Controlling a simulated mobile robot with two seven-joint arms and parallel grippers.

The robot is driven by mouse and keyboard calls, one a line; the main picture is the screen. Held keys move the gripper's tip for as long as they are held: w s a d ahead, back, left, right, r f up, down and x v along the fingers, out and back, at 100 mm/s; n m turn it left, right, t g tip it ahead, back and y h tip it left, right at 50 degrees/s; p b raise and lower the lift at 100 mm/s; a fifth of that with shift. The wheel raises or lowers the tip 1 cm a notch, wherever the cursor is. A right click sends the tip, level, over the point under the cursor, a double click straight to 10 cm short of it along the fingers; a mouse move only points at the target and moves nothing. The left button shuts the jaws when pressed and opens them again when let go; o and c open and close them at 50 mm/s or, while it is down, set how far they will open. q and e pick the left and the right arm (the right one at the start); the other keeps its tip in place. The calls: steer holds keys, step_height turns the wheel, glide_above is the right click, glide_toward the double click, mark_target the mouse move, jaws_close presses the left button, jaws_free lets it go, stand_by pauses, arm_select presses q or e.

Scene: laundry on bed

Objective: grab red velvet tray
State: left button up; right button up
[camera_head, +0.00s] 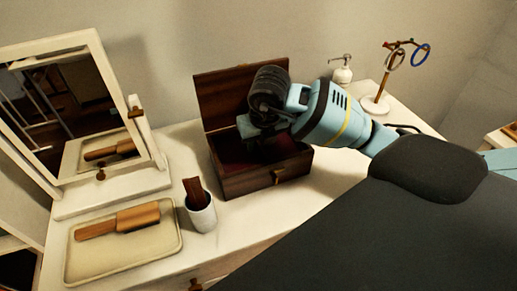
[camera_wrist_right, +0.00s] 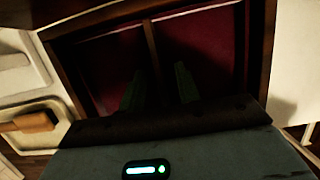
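A dark wooden box (camera_head: 245,185) stands on the white dresser with its lid (camera_head: 222,98) raised. Inside it is the red velvet tray (camera_head: 232,154), partly hidden by my right gripper. In the right wrist view the velvet tray (camera_wrist_right: 208,42) shows two red compartments split by a thin wooden divider. My right gripper (camera_head: 262,150) reaches down into the box opening. In the right wrist view its two fingers (camera_wrist_right: 160,88) are apart, on either side of the divider's near end, with nothing visible between them. Whether they touch the tray is too dark to tell. My left gripper is in neither view.
A mirror (camera_head: 70,105) stands at the left. A cream tray (camera_head: 165,248) with a wooden brush (camera_head: 120,221) and a white cup (camera_head: 202,216) are left of the box. A soap dispenser (camera_head: 342,72) and a jewelry stand (camera_head: 378,103) are at the back right.

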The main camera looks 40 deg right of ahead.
mark_target(259, 144)
jaws_close()
steer(key=shift+r, duration=0.15)
step_height(259, 144, up, 10)
stand_by(0.6)
